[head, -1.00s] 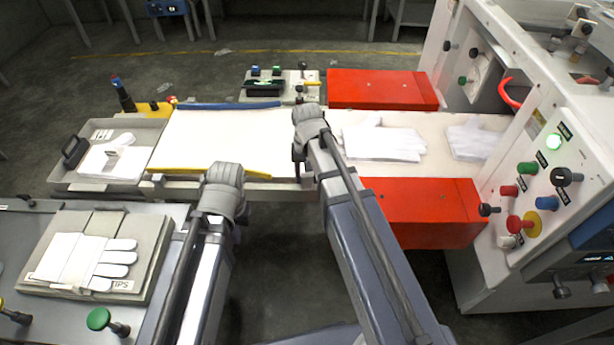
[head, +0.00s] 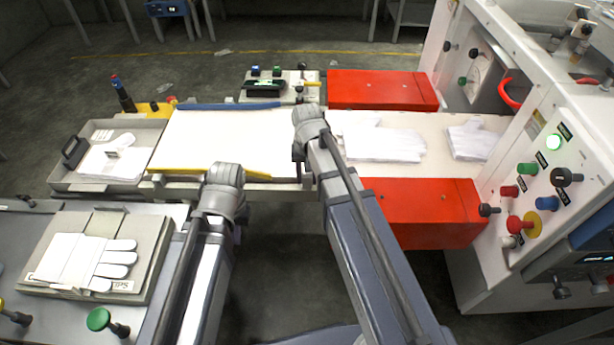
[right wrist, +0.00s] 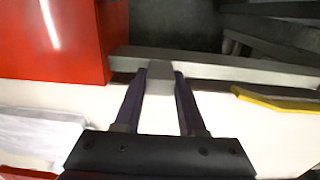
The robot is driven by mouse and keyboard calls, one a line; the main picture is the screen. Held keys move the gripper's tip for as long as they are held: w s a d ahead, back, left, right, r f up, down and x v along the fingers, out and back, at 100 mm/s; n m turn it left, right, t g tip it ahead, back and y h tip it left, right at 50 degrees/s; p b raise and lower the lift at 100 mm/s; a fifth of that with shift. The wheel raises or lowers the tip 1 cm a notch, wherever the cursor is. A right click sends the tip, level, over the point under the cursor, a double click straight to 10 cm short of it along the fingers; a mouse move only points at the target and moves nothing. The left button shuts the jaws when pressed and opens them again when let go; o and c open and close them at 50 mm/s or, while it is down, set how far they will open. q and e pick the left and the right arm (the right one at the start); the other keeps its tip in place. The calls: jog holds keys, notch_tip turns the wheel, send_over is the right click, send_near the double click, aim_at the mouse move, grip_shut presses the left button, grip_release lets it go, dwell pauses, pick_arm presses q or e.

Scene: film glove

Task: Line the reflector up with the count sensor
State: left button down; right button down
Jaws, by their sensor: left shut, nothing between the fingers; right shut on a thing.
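My right gripper (right wrist: 161,85) is shut on a small grey block (right wrist: 160,76) at the belt's near rail, in the right wrist view. I take this block for the reflector. In the head view my right arm hides most of it. A small unit (head: 283,86) with a dark display stands across the belt. A dark post with a yellow part (head: 306,84) at its right end may be the count sensor. I cannot tell whether block and sensor line up. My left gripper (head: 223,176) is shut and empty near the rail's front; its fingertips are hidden.
White gloves (head: 382,143) lie on the belt (head: 220,140), between two red housings (head: 380,89) (head: 425,212). A yellow guide (head: 190,171) lines the near edge. A grey tray (head: 62,182) is left. A control panel (head: 540,185) stands right.

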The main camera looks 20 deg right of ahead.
aim_at(295, 187)
dwell(0.4)
jog(key=a, duration=0.1)
jog(key=w+a, duration=0.1)
jog(key=a, duration=0.1)
jog(key=shift+a, duration=0.2)
jog(key=shift+c, duration=2.4)
grip_release()
jog(key=shift+r, duration=0.1)
notch_tip(295, 187, up, 8)
jog(key=p, duration=0.8)
jog(key=shift+f, duration=0.2)
